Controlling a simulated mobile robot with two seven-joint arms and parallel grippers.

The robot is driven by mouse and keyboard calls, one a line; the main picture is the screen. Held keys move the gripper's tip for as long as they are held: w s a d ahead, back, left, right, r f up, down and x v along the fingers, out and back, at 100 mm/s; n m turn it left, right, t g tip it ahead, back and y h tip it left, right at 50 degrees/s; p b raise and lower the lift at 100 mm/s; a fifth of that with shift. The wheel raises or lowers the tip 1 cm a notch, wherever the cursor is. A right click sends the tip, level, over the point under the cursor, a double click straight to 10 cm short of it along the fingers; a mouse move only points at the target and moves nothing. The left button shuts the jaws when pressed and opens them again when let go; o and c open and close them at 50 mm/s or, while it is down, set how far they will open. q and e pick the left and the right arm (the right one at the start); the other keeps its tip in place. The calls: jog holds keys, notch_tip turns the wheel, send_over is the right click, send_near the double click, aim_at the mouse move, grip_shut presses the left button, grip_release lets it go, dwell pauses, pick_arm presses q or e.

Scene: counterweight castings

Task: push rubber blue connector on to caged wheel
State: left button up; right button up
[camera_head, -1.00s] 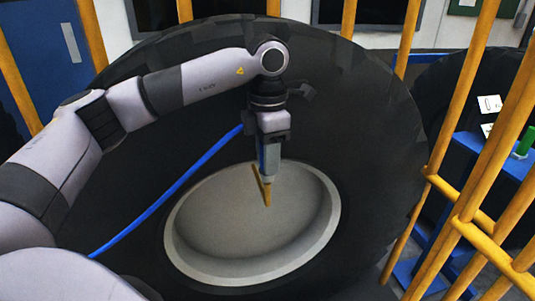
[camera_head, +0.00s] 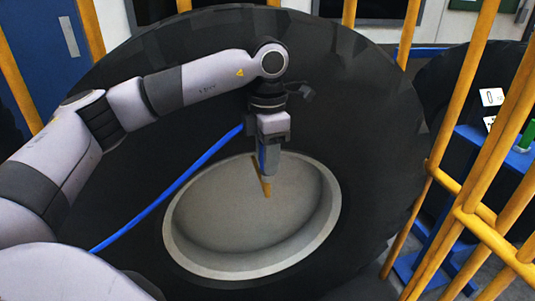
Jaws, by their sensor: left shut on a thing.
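The wheel is a large black tyre (camera_head: 375,140) with a pale grey rim (camera_head: 250,225), tilted back behind yellow bars. My left gripper (camera_head: 268,165) points down over the upper part of the rim. It is shut on the blue connector (camera_head: 262,157), of which only a narrow blue strip shows between the fingers. A blue hose (camera_head: 165,193) runs from the gripper down to the lower left. A thin yellow-brown stem (camera_head: 263,182) shows just below the fingertips, against the rim. Whether the connector touches this stem cannot be told. My right gripper is not in view.
Yellow cage bars (camera_head: 465,90) stand at the right, close to the tyre, with more behind and at the left. A blue stand (camera_head: 510,155) with a green object (camera_head: 528,135) is beyond the right bars. A second tyre (camera_head: 440,80) stands behind.

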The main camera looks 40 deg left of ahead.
pick_arm(q)
jog(key=shift+f, duration=0.3)
jog(key=o, duration=1)
jog(key=shift+r, duration=3.6)
